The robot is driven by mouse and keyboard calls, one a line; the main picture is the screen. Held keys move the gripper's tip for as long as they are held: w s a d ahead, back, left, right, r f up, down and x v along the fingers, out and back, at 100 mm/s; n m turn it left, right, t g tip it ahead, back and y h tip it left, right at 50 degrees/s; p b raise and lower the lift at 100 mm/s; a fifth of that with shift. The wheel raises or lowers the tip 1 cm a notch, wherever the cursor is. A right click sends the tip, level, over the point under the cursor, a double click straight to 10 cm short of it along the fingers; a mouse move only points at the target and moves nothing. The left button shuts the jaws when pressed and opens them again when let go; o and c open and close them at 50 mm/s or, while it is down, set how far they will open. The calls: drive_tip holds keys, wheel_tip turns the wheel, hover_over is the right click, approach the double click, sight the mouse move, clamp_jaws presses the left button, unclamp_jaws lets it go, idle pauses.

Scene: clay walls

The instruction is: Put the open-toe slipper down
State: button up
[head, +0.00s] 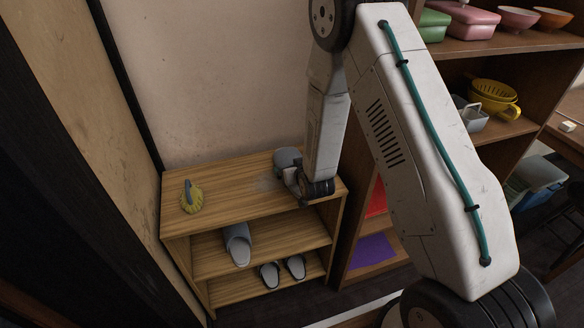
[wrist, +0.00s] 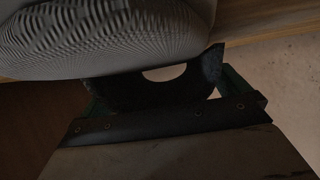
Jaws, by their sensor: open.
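My gripper (head: 292,178) is over the right end of the wooden shelf unit's top board (head: 235,198). A grey rounded thing (head: 287,157), probably the open-toe slipper, is at its fingers on that top. In the wrist view a large pale grey surface with fine ribbing (wrist: 110,35) fills the upper left, close against my dark gripper parts (wrist: 150,88). My gripper is open. Its fingertips and the slipper's toe are mostly hidden, so I cannot tell whether they touch.
A yellow brush with a grey handle (head: 191,198) stands on the top's left. A grey slipper (head: 238,246) is on the middle shelf; two grey-and-black slippers (head: 270,275) (head: 295,267) are at the bottom. The top's middle is clear. A taller shelf (head: 510,48) stands right.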

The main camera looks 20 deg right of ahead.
drive_tip(key=c, duration=0.7)
drive_tip(key=shift+c, duration=0.2)
